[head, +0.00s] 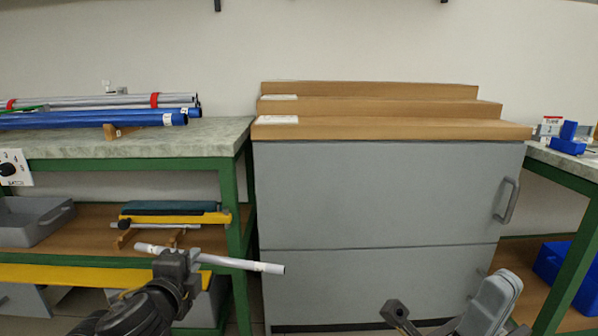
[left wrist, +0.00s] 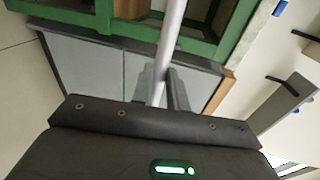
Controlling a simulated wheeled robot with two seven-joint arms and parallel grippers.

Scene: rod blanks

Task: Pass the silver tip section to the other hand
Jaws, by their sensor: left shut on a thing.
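The silver tip section (head: 235,263) is a thin, pale grey tube, held nearly level with its right end slightly lower. My left gripper (head: 178,260) is shut around it left of its middle, and both ends stick out. The right end carries a small pale label. In the left wrist view the tube (left wrist: 170,45) runs up from beside the dark finger of my left gripper (left wrist: 168,88). My right gripper (head: 396,312) is low at the right of the head view, apart from the tube.
A grey cabinet (head: 380,195) with wooden steps (head: 390,129) on top stands behind. At left, a green-framed bench (head: 90,148) holds blue and silver tubes (head: 85,119). Another green-framed bench (head: 565,165) is at right. The space between my grippers is clear.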

